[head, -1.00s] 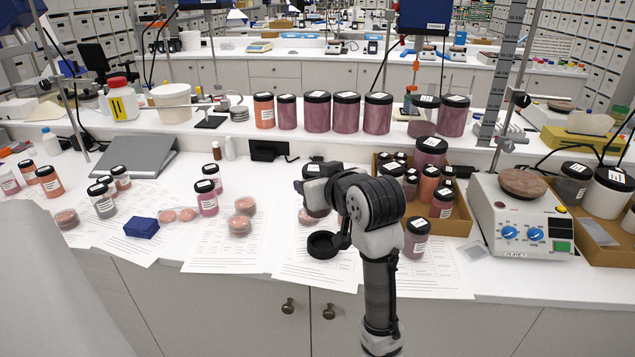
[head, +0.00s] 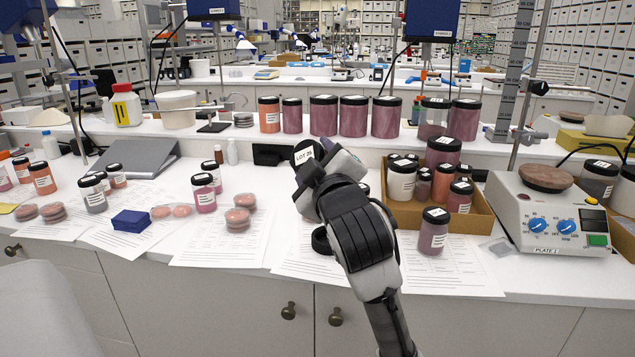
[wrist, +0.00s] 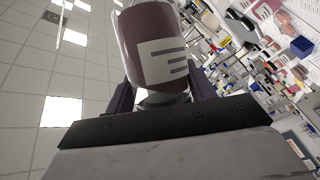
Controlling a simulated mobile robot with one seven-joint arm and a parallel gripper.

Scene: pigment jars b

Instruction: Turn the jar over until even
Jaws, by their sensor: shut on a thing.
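My gripper (wrist: 163,92) is shut on a jar (wrist: 150,32) of dark reddish-brown pigment with a white label. In the wrist view one finger lies on each side of the jar. In the head view the jar's black lid with a white sticker (head: 304,152) shows above and left of my gripper (head: 318,172), off the bench. The lid faces partly toward the head camera, so the jar looks tilted. My gripper and wrist hide the jar's body there. How evenly the pigment is mixed I cannot tell.
A black ring-like stand (head: 321,240) sits on the bench, partly behind my arm. A cardboard tray (head: 477,222) of jars stands to the right, with a lone jar (head: 433,232) before it. A plate device (head: 553,218) is farther right. Pink discs (head: 237,221) lie on papers at left.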

